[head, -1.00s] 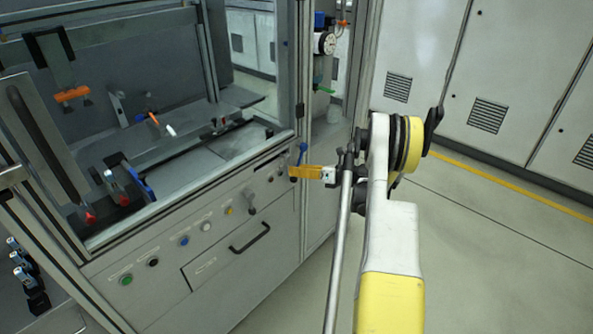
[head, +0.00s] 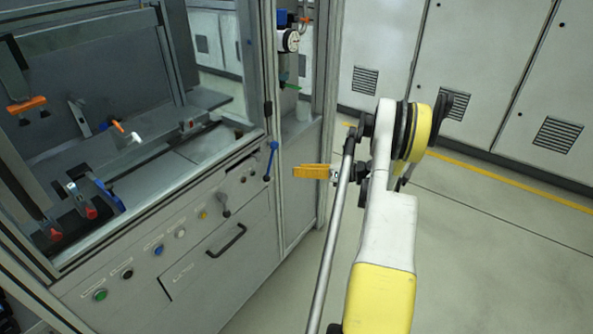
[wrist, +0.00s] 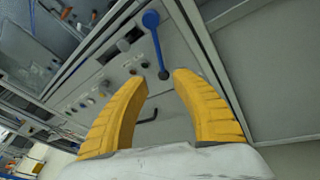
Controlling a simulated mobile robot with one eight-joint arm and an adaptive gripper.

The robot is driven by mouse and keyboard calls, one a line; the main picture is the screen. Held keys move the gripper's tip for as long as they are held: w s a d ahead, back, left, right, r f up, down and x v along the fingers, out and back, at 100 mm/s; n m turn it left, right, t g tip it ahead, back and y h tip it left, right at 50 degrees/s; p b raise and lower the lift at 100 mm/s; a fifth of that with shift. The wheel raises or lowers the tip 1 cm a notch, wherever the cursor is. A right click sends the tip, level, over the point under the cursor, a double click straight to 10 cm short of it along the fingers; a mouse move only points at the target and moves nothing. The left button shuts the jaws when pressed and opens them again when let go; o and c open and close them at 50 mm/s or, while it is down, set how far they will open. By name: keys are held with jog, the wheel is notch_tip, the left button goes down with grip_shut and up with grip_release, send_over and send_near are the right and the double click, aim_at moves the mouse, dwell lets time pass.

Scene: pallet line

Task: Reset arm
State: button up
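My gripper (head: 296,171) shows yellow fingers in the head view, held in the air to the right of the machine's front panel. In the wrist view the two fingers (wrist: 161,82) are apart with nothing between their tips, so it is open and empty. A blue-handled lever (head: 271,160) sits on the panel, just left of the fingers in the head view. In the wrist view the blue lever (wrist: 157,45) lies beyond the fingertips, with a visible gap between it and them.
The machine front carries a row of buttons, including a green one (head: 100,295), and a black drawer handle (head: 226,241). Grey cabinets (head: 480,70) stand at the back right. The floor (head: 490,250) to the right of my arm is clear.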

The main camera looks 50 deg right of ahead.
dwell(0.4)
jog(key=w+a+r+n+g, duration=0.2)
jog(key=w+a+r+n, duration=0.2)
jog(key=a, duration=0.3)
jog(key=w+a+r+n+g, duration=0.25)
jog(key=a+r+n, duration=0.2)
jog(key=a, duration=0.25)
jog(key=a+r+n+g+h, duration=0.1)
jog(key=a+r+n, duration=0.2)
jog(key=a, duration=0.3)
jog(key=a+r+n+g, duration=0.1)
jog(key=a+r+n, duration=0.25)
jog(key=a, duration=0.35)
jog(key=s+a+r+n+h, duration=0.1)
jog(key=s+a+n+h, duration=0.4)
jog(key=s+a+n, duration=1.3)
jog(key=s+n+g, duration=0.1)
jog(key=s+n, duration=0.2)
jog(key=shift+r+n, duration=0.4)
